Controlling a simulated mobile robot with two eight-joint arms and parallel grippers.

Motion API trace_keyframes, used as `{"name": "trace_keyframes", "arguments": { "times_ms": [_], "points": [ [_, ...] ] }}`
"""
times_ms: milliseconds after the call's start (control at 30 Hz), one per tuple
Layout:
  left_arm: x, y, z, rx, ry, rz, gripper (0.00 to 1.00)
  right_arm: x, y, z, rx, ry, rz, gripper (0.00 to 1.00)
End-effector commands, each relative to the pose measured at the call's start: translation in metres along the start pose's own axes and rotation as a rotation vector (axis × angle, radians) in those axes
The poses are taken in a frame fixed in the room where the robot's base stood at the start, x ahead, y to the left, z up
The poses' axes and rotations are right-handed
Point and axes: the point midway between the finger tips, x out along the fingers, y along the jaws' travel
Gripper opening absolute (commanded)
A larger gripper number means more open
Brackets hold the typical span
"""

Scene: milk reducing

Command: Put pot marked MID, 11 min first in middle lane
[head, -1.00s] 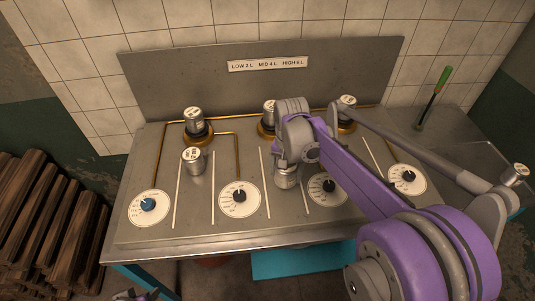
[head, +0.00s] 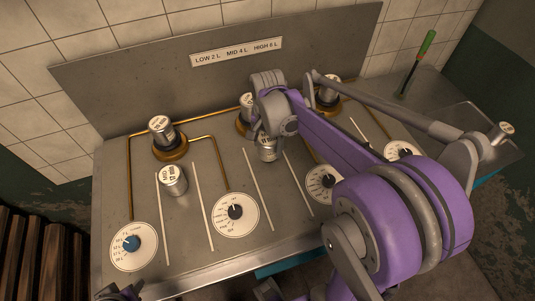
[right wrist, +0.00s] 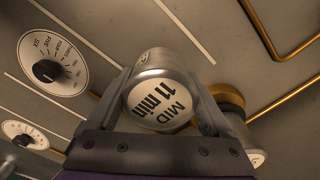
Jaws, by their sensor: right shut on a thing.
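The pot marked MID, 11 min (right wrist: 160,100) is a small metal can with a pale lid label. My right gripper (right wrist: 165,105) is shut on its sides. In the head view the same pot (head: 267,151) is partly hidden below my right gripper (head: 269,133), near the back end of the middle lane (head: 279,185) between two white lines. I cannot tell whether its base touches the steel top. A part of my left gripper (head: 124,292) shows at the bottom left edge; its fingers are not clear.
Pots stand on brass burners at the left (head: 161,129), middle (head: 247,106) and right (head: 328,92). Another pot (head: 172,180) sits in the left lane. Dials (head: 235,212) line the front. A green-handled tool (head: 425,45) and a small can (head: 501,132) are at the right.

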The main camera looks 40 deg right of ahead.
Motion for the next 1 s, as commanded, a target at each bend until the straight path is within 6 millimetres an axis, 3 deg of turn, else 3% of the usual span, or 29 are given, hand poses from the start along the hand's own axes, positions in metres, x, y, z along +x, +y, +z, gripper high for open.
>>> {"name": "trace_keyframes", "arguments": {
  "times_ms": [267, 700, 733, 800, 1000],
  "points": [
    [0.003, 0.000, 0.002, 0.000, -0.002, 0.000, 0.50, 0.038, 0.000, 0.000, -0.001, 0.000, 0.000, 0.12],
    [0.006, 0.000, 0.005, 0.000, -0.004, 0.000, 0.50, 0.045, 0.000, 0.000, -0.001, 0.000, 0.000, 0.12],
    [0.005, 0.000, 0.004, 0.000, -0.003, 0.000, 0.50, 0.044, 0.000, 0.000, -0.001, 0.000, 0.000, 0.89],
    [0.005, 0.000, 0.004, 0.000, -0.003, 0.000, 0.50, 0.044, 0.000, 0.000, -0.001, 0.000, 0.000, 1.00],
    [0.005, 0.000, 0.004, 0.000, -0.003, 0.000, 0.50, 0.044, 0.000, 0.000, -0.001, 0.000, 0.000, 1.00]
  ]
}}
